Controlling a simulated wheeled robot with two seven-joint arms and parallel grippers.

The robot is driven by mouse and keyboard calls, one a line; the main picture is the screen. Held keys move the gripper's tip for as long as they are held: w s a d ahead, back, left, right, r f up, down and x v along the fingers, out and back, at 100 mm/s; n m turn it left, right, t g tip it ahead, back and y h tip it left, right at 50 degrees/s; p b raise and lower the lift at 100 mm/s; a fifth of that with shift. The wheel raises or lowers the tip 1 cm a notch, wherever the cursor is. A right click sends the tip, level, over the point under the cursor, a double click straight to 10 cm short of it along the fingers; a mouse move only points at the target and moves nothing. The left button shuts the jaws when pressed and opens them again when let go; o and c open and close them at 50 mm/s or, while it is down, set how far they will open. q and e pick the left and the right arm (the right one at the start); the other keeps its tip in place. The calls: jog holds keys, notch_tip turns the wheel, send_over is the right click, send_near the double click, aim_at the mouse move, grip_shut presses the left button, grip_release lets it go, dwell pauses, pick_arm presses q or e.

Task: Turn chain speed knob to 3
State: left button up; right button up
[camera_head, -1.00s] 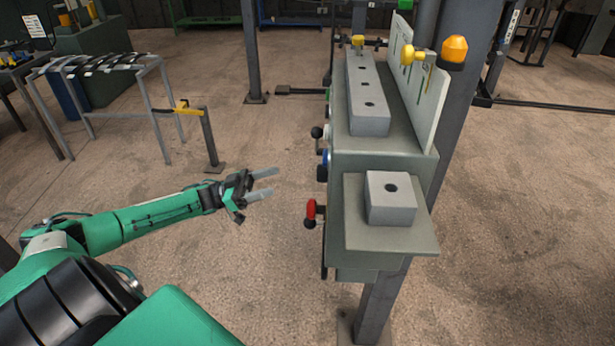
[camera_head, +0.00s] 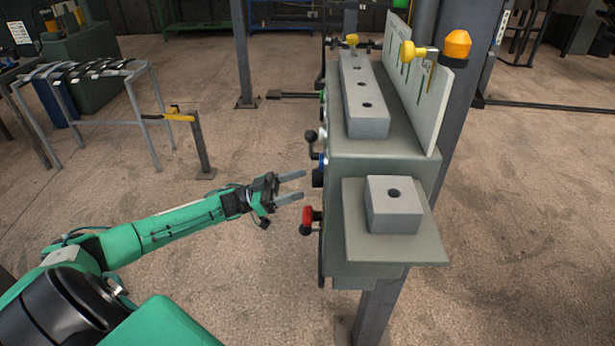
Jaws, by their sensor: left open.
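The grey-green machine (camera_head: 368,158) stands right of centre, with its control side turned left, so its dials and any numbers are seen edge-on and cannot be read. On that side are a red knob or button (camera_head: 307,214), a dark knob with a blue part (camera_head: 318,176), a black ball lever (camera_head: 311,137) and a green piece (camera_head: 322,100). I cannot tell which is the chain speed knob. My left gripper (camera_head: 291,187) is open and empty, its two grey fingers pointing right at the control side, close to the dark knob and red one. My right gripper is not seen.
A grey block (camera_head: 393,205) sits on the machine's front shelf (camera_head: 395,250). A yellow-armed post (camera_head: 203,147) and a rack with dark strips (camera_head: 150,103) stand to the left. The floor left of the machine is mostly clear.

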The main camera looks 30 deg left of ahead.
aim_at(318, 178)
pick_arm(q)
jog(key=x, duration=0.3)
jog(key=shift+w+d+r+p, duration=0.1)
jog(key=shift+w+d+p, duration=0.05)
jog(key=shift+d+p, duration=0.2)
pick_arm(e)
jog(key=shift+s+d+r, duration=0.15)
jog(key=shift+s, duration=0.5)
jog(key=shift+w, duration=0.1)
pick_arm(q)
jog(key=shift+c, duration=1.1)
jog(key=c, duration=0.7)
jog(key=shift+m+g+b, duration=0.4)
jog(key=shift+b, duration=0.1)
jog(key=shift+c, duration=0.2)
jog(key=shift+w+a+r+m+g+h+b, duration=0.1)
jog(key=shift+m+g+h+b, duration=0.1)
jog(key=shift+m+g+b, duration=0.75)
jog(key=shift+w+a+f+m+g+h+b, duration=0.1)
jog(key=shift+m+g+h+b, duration=0.15)
jog(key=shift+m+b, duration=1.15)
jog(key=shift+w+r+m+g+h+b, duration=0.15)
jog(key=shift+m+g+b, duration=0.55)
jog(key=shift+m, duration=0.95)
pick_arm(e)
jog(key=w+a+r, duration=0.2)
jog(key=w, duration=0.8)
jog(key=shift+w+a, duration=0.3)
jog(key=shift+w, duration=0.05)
